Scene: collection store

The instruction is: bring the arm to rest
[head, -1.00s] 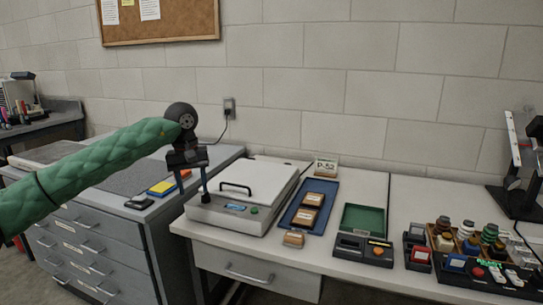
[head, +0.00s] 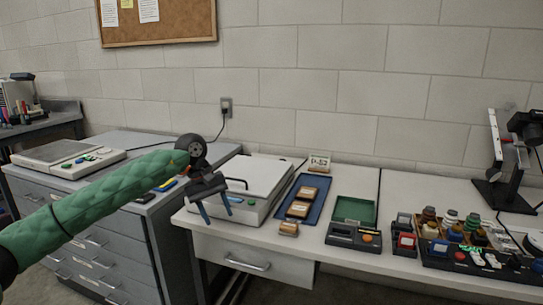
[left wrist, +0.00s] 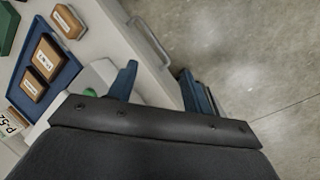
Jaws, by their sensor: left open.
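My left arm, in a green quilted sleeve, comes in from the left in the head view. My left gripper (head: 216,211) is open and empty, with its blue fingers apart and pointing down. It is in front of the white-lidded machine (head: 258,180), near the left front edge of the table. In the left wrist view the two fingers (left wrist: 158,90) stand apart with nothing between them; the table edge and grey floor lie beyond. My right gripper is not in view.
A blue tray (head: 287,216) holds several brown blocks, and one loose block (head: 288,229) lies in front of it. A green-lidded device (head: 354,236) and a box of bottles stand farther right. A grey drawer cabinet (head: 98,240) is at left. The floor (left wrist: 260,60) in front is clear.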

